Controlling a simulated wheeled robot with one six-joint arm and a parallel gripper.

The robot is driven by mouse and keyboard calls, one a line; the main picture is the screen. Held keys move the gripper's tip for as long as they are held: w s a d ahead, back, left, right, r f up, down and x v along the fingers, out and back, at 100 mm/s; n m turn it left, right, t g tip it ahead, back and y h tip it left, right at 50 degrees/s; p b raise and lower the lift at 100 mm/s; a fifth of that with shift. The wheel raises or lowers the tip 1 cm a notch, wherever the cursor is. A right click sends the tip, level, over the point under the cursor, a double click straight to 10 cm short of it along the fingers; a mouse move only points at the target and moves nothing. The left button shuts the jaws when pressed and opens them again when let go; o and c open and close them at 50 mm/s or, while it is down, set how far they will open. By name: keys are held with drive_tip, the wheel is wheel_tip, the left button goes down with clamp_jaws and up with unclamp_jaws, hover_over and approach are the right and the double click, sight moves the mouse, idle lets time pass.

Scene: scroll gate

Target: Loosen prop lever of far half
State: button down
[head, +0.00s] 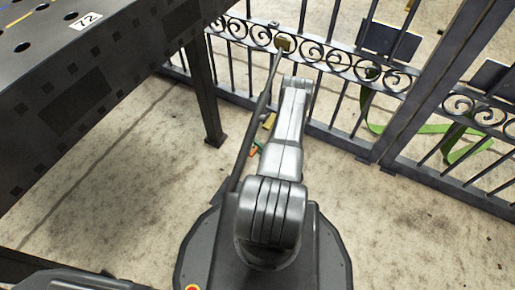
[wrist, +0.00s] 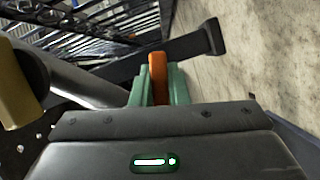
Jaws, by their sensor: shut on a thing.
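The far half of the scroll gate (head: 310,52) stands at the top of the head view. A dark slanting prop (head: 258,105) runs down from a yellow bracket (head: 284,43) on its scroll band. The prop's tube also shows at the left of the wrist view (wrist: 75,84). My gripper (wrist: 158,85), with green fingers, is shut on an orange lever (wrist: 158,68) beside the prop. In the head view the gripper (head: 254,150) is small, low beside the prop and partly hidden by my arm. The lever's lower end is hidden between the fingers.
A brass-coloured cylinder (wrist: 15,85) is close at the left of the wrist view. A dark bar with a flared end (wrist: 205,42) lies beyond the fingers. A black perforated table (head: 90,75) stands at the left. Green straps (head: 375,125) lie by the gate. Concrete floor is clear at lower right.

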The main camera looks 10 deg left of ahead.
drive_tip(key=shift+r+n+t, duration=0.25)
drive_tip(key=shift+n+t, duration=0.05)
drive_tip(key=shift+n, duration=0.1)
idle(0.3)
drive_tip(key=c, duration=1.4)
unclamp_jaws()
drive_tip(key=shift+w+d, duration=0.1)
